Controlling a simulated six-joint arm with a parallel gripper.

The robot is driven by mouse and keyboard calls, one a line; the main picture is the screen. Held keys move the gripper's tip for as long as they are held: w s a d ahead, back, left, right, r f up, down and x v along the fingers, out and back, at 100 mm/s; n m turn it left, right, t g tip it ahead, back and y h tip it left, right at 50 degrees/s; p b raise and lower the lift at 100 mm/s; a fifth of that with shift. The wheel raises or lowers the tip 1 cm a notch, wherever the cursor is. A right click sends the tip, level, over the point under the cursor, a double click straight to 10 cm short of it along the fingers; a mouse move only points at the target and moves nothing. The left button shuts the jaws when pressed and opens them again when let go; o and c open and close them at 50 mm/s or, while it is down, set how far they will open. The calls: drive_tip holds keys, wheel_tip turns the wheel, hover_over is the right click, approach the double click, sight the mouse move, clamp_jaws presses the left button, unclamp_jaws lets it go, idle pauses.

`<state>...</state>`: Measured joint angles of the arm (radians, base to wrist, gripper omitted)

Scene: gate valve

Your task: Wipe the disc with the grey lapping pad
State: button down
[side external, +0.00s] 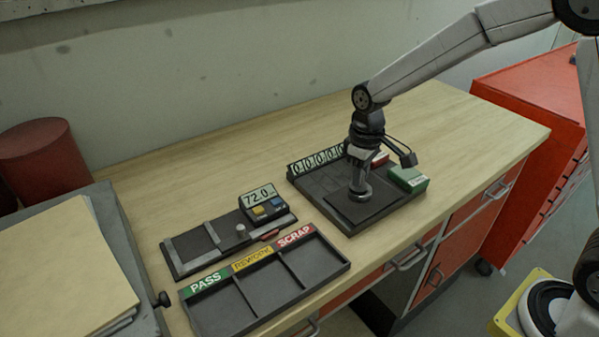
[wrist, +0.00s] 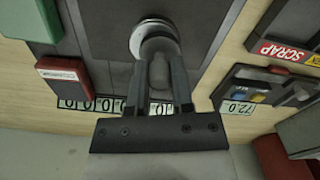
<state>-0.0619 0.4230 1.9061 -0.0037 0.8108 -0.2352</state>
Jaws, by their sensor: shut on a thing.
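My gripper (side external: 358,178) points down over a dark tray (side external: 299,190) at the right of the bench. It is shut on the grey stem of a round metal disc (side external: 361,193). The disc (wrist: 153,36) also shows in the wrist view, just beyond my fingertips (wrist: 160,62). It is low over a flat dark grey square (side external: 365,212), which may be the grey lapping pad. I cannot tell whether disc and square touch. The underside of the disc is hidden. A green block (side external: 408,179) and a red block (side external: 380,158) sit on the tray's right and back.
A row of number tags (side external: 313,160) stands along the tray's back left edge. Left of it are a gauge reading 72.0 (side external: 260,203) and an empty three-bay sorting tray (side external: 262,287) marked PASS, REWORK and SCRAP. The bench behind is clear. A red cabinet (side external: 520,100) stands right.

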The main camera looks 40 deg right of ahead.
drive_tip(key=d, duration=0.3)
drive_tip(key=shift+d, duration=0.15)
drive_tip(key=shift+a, duration=2.8)
wheel_tip(320, 180, up, 8)
drive_tip(key=shift+s+r, duration=0.1)
drive_tip(key=shift+r, duration=0.05)
